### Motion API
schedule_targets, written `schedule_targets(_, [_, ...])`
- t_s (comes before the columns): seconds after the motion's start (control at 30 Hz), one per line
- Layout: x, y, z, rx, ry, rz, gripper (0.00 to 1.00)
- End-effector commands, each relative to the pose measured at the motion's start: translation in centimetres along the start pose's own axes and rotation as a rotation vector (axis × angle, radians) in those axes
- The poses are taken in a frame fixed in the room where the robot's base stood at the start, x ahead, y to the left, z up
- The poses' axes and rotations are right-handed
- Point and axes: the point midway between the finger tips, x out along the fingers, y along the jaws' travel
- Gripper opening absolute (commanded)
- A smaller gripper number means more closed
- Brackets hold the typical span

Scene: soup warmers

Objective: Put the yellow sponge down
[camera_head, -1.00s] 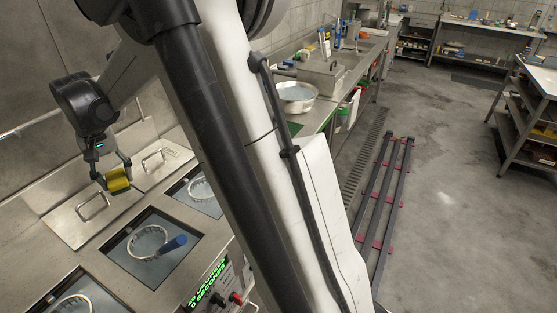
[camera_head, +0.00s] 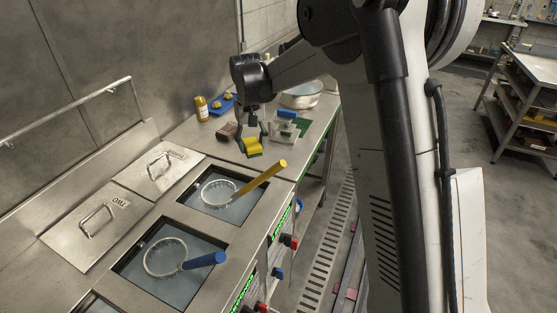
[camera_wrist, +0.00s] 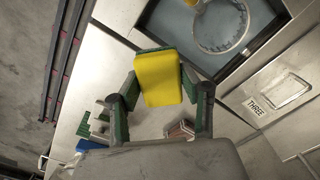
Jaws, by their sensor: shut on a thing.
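The yellow sponge (camera_head: 251,147) has a green layer along one side. My gripper (camera_head: 250,140) is shut on it and holds it over the steel counter (camera_head: 199,139), at the far end of the soup warmers. In the wrist view the sponge (camera_wrist: 158,78) sits between the two fingers of my gripper (camera_wrist: 160,95), with its yellow face showing. I cannot tell exactly how high the sponge is above the counter.
A warmer well (camera_head: 239,208) with a yellow-handled strainer (camera_head: 262,180) lies just in front. A reddish-brown block (camera_head: 226,132), a yellow bottle (camera_head: 201,108), a blue tray (camera_head: 229,108), a green mat (camera_head: 303,125) and a steel bowl (camera_head: 301,97) stand on the counter behind.

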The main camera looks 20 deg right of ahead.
Motion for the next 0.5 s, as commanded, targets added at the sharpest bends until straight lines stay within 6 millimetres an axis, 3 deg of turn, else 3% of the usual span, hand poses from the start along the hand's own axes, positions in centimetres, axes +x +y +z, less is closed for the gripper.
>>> schedule_targets(0.5, [5.6,7.8,-5.3,-0.001,0.0,0.0,0.0])
